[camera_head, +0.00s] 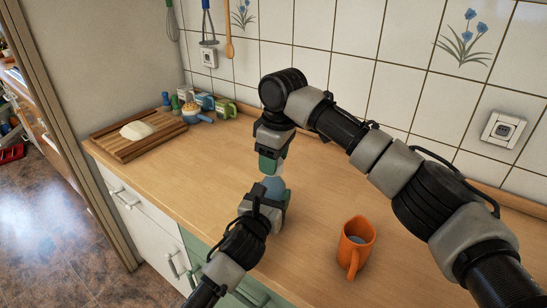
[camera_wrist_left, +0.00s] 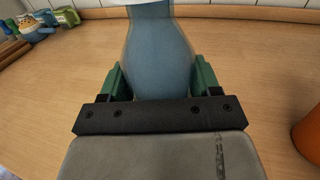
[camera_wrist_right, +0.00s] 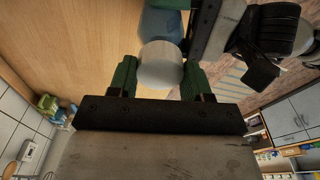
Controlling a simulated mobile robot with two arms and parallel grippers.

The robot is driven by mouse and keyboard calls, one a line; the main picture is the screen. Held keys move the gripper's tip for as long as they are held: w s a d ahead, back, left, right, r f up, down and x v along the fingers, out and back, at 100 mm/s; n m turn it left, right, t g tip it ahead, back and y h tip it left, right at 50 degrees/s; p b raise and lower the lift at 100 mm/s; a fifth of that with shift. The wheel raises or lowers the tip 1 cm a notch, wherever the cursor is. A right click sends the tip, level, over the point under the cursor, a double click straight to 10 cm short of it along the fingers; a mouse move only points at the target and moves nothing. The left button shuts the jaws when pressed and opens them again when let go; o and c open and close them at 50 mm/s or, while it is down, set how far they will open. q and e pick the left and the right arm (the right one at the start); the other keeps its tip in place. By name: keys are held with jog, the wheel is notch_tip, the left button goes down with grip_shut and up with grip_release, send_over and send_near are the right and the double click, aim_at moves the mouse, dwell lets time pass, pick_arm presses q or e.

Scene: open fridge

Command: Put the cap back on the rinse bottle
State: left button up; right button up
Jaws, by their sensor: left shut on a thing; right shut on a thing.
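The rinse bottle (camera_head: 273,185) is translucent blue and stands roughly upright above the counter. My left gripper (camera_head: 272,194) is shut on its body; in the left wrist view the bottle (camera_wrist_left: 158,50) fills the space between the green fingers. My right gripper (camera_head: 272,166) comes from above and is shut on the white cap (camera_wrist_right: 161,65), a short cylinder between its green fingers. The cap is right over the bottle top, and the blue bottle (camera_wrist_right: 160,24) shows just beyond it. Whether the cap touches or sits on the neck is hard to tell.
An orange mug (camera_head: 356,246) stands on the wooden counter (camera_head: 315,205) to the right of the bottle. A cutting board (camera_head: 135,136) with a white lump lies at the left, beside several small containers (camera_head: 205,104). A tiled wall with a socket (camera_head: 503,130) is behind.

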jog(key=shift+f, duration=0.5)
